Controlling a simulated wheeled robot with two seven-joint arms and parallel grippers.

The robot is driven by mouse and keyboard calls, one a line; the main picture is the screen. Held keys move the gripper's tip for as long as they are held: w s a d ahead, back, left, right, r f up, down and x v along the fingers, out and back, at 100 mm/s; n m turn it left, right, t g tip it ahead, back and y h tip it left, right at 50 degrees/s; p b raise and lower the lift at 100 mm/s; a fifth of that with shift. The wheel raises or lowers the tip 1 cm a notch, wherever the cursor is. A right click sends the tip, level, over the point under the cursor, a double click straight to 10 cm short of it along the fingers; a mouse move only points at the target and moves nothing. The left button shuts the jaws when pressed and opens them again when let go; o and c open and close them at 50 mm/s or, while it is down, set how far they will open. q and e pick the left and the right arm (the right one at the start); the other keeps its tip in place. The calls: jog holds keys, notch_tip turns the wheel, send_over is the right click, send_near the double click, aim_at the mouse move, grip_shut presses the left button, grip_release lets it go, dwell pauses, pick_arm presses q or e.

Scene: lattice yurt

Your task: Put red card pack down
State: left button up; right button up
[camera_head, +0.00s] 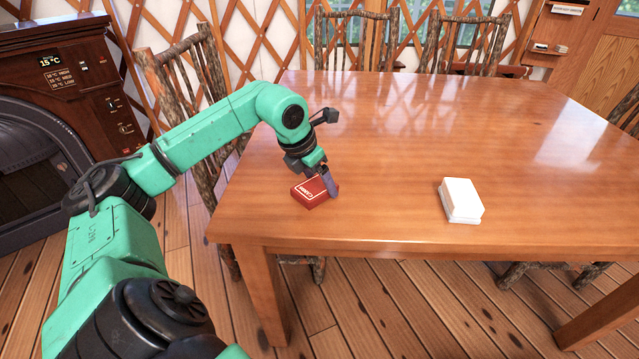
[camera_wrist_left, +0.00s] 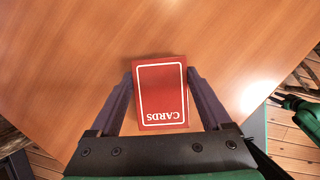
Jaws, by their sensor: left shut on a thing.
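The red card pack (camera_head: 309,192) is at the near left part of the wooden table (camera_head: 400,150), at or just above its top; I cannot tell if it touches. My left gripper (camera_head: 326,184) is shut on the pack, coming down from above. In the left wrist view the pack (camera_wrist_left: 161,92) shows its white border and the word CARDS, upside down, between the two fingers of my left gripper (camera_wrist_left: 160,88).
A white box-like stack (camera_head: 461,200) stands on the table to the right of the pack. The tabletop around both is clear. Rustic wooden chairs (camera_head: 355,40) stand behind the table, and a dark stove-like unit (camera_head: 60,120) is at the left.

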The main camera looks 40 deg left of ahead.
aim_at(307, 191)
pick_arm(q)
jog(key=shift+f, duration=0.1)
jog(key=o, duration=1.2)
jog(key=shift+o, duration=0.2)
jog(key=shift+r, duration=0.2)
jog(key=v, duration=1.2)
pick_arm(e)
jog(key=shift+s+d+f, duration=0.15)
jog(key=shift+s+f, duration=0.05)
jog(key=shift+s, duration=0.5)
pick_arm(q)
jog(key=shift+w, duration=0.1)
